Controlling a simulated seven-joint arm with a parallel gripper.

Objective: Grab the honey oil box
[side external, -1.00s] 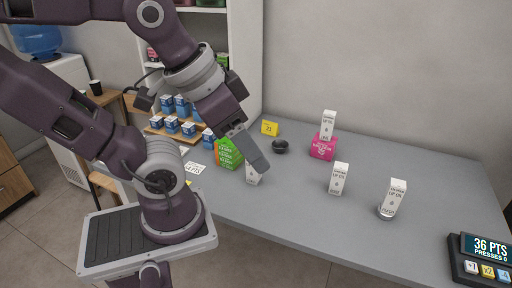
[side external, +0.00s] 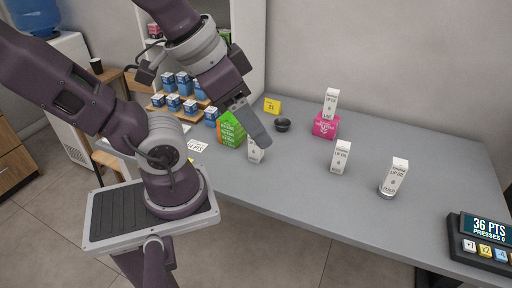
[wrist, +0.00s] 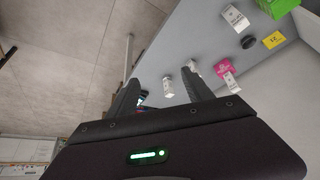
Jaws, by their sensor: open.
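Several slim white lip oil boxes stand on the grey counter. In the side external view one (side external: 256,154) is partly hidden behind my gripper (side external: 264,140), beside a green box.
A points display (side external: 487,240) sits at the right corner. Blue boxes (side external: 183,84) fill a stepped stand. The middle front is clear.

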